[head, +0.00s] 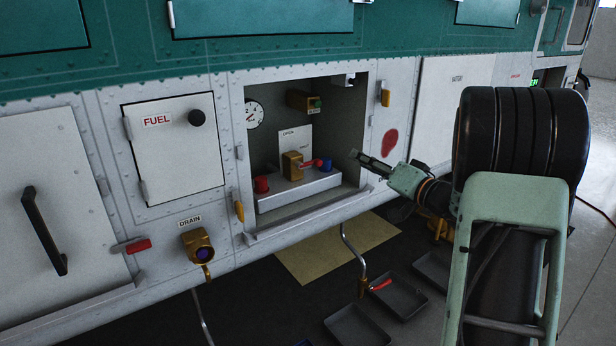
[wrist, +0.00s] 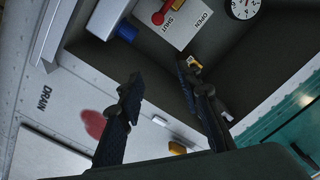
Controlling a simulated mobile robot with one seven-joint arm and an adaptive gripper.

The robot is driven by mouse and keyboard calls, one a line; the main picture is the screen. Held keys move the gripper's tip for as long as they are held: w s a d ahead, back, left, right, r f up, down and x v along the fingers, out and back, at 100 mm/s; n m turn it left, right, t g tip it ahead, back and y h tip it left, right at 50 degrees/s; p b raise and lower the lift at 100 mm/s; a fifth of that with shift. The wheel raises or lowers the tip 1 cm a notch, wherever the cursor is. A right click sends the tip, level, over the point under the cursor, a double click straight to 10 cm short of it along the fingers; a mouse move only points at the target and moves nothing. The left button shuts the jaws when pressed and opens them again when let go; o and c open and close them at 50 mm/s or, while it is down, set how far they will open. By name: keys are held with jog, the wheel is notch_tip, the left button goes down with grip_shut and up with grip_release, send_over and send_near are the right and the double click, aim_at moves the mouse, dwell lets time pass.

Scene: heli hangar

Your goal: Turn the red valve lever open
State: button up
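The red valve lever (head: 311,163) sticks out to the right from a brass valve body (head: 291,166) in an open bay. A white placard (head: 296,142) behind it reads OPEN and SHUT. In the wrist view the red lever (wrist: 162,13) shows at the top edge, partly cut off, in front of the placard (wrist: 190,24). My gripper (head: 357,158) is at the bay's right side, right of the lever and apart from it. In the wrist view my gripper (wrist: 160,73) has its two dark fingers spread, with nothing between them.
A blue knob (head: 326,165) stands just right of the lever and a red knob (head: 261,185) to its left, on the bay's ledge. Another red handle (head: 380,285) is on a pipe below, near trays.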

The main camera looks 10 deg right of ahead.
aim_at(321, 164)
jog(key=a+f+g+y, duration=0.1)
jog(key=a+f+y, duration=0.1)
jog(key=a+f, duration=0.15)
jog(key=x, duration=0.3)
jog(key=b+x, duration=0.1)
jog(key=x, duration=0.2)
jog(key=b+x, duration=0.1)
jog(key=x, duration=0.2)
jog(key=shift+w+a+f, duration=0.2)
jog(key=shift+a+f, duration=0.05)
jog(key=shift+f, duration=0.05)
grip_shut()
jog(key=shift+s, duration=0.1)
